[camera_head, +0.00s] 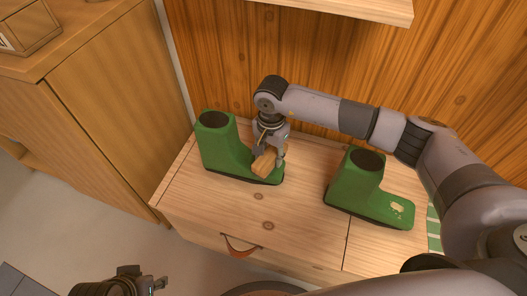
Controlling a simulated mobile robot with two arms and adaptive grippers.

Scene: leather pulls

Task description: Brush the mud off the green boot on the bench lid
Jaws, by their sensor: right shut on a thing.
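Two green boots stand upright on the wooden bench lid (262,211). The left boot (217,143) has its toe pointing right, and no mud shows on its visible part. The right boot (352,187) has a pale, beige patch (397,207) on its toe. My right gripper (269,155) is shut on a tan wooden block, seemingly the brush (264,163), at the left boot's toe. The block hides part of that toe; whether it touches is unclear. My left gripper (150,283) is low at the bottom left, away from the boots; its finger opening is unclear.
A brown leather pull (240,249) hangs on the bench front. A green-and-white striped thing (433,228) lies at the right, partly behind my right arm. A wooden cabinet (123,98) stands at the left. A shelf (330,8) juts out above. The lid between the boots is clear.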

